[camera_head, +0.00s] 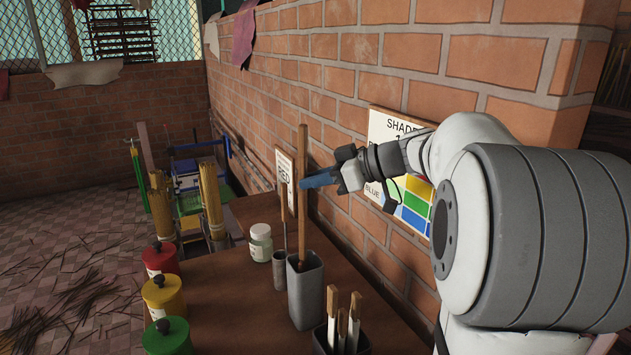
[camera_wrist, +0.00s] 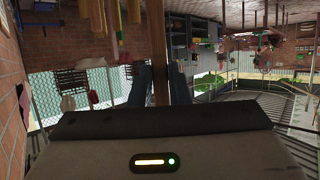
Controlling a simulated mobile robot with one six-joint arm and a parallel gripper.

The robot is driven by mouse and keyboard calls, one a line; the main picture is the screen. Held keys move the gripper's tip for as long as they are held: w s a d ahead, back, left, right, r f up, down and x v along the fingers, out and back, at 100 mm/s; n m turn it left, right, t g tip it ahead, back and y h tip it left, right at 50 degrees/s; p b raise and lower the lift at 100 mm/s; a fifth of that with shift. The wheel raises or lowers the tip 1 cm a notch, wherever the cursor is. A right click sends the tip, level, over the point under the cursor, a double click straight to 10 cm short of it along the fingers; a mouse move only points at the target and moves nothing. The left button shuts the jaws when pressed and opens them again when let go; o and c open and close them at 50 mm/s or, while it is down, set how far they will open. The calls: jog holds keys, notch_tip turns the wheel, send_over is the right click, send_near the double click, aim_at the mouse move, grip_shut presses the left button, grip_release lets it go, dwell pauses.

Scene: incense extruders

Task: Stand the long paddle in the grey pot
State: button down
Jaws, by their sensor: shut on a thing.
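The long paddle (camera_head: 303,215) is a tall brown wooden stick, standing about upright. My gripper (camera_head: 306,183) is shut on it at about mid-height, with blue fingers coming from the right. The wrist view shows the paddle (camera_wrist: 158,50) between the two blue fingers (camera_wrist: 159,85). The grey pot (camera_head: 306,297) is a tall square container on the brown table. The paddle's lower end meets the pot's mouth and appears to be inside its rim. How deep it sits, and whether it touches the bottom, is hidden.
A dark holder (camera_head: 325,342) with several wooden handles stands in front. Red (camera_head: 161,260), yellow (camera_head: 163,297) and green (camera_head: 167,338) canisters line the left edge. A brick wall (camera_head: 400,60) rises close behind.

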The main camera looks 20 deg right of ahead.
jog(key=shift+f, duration=0.1)
jog(key=c, duration=1.3)
grip_release()
jog(key=v, duration=0.7)
jog(key=shift+s+d, duration=0.15)
jog(key=shift+d, duration=0.1)
